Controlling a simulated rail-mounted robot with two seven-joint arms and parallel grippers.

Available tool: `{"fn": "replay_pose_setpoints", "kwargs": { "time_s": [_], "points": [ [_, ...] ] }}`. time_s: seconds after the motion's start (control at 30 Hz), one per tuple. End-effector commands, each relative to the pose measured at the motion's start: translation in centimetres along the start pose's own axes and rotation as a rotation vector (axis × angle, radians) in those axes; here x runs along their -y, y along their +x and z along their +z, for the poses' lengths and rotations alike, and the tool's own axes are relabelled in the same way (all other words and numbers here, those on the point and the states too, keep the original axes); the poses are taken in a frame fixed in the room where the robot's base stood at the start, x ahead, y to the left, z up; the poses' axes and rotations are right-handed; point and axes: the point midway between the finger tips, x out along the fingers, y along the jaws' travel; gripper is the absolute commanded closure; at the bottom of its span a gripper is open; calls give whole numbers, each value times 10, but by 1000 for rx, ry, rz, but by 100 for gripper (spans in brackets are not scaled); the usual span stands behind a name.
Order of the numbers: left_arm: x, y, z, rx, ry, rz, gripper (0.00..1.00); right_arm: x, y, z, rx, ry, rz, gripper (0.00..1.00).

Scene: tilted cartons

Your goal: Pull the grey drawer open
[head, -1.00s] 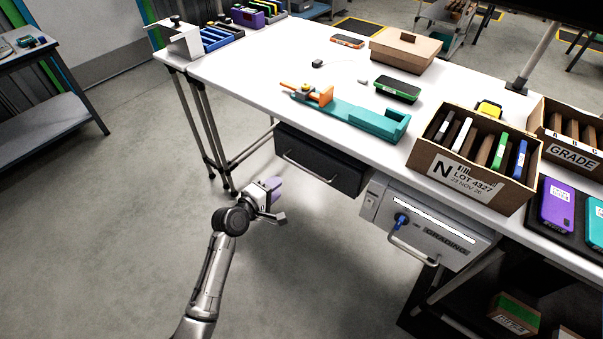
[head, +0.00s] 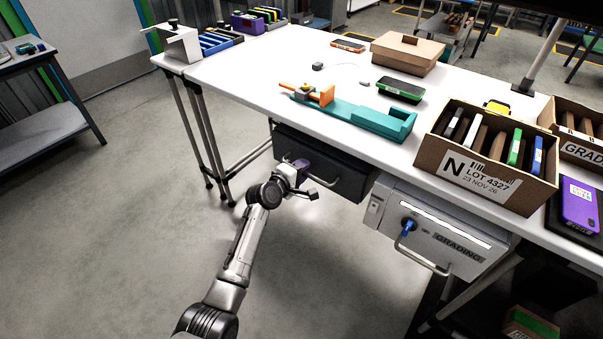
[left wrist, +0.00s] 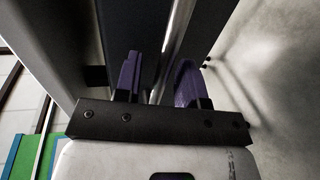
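A light grey drawer (head: 432,226) labelled GRADING hangs under the table with a bar handle (head: 421,262) and a blue key (head: 408,227) in its front. It looks shut. To its left is a dark, near-black drawer (head: 335,168) with a pale bar handle, also looking shut. My left gripper (head: 300,168) is at the left part of the dark drawer's front, by its handle. In the left wrist view its purple fingers (left wrist: 157,80) stand apart, with a pale bar (left wrist: 178,38) running between them; contact cannot be told. My right gripper is out of view.
The white table (head: 270,75) carries a teal and orange fixture (head: 355,115), a lidded cardboard box (head: 408,52), a carton of upright items (head: 485,165) and a purple phone (head: 580,205). The floor before the drawers is clear.

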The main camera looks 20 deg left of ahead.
Motion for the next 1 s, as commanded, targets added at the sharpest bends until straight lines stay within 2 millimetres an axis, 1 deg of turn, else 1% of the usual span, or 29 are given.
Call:
{"fn": "replay_pose_setpoints", "kwargs": {
  "time_s": [0.3,0.37,0.7,1.0],
  "points": [
    [0,2,0,0,1,0,63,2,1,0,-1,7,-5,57],
    [0,2,0,0,1,0,68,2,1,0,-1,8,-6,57],
    [0,1,0,0,1,0,100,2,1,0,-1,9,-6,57],
    [0,1,0,0,1,0,100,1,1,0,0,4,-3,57]
  ]
}}
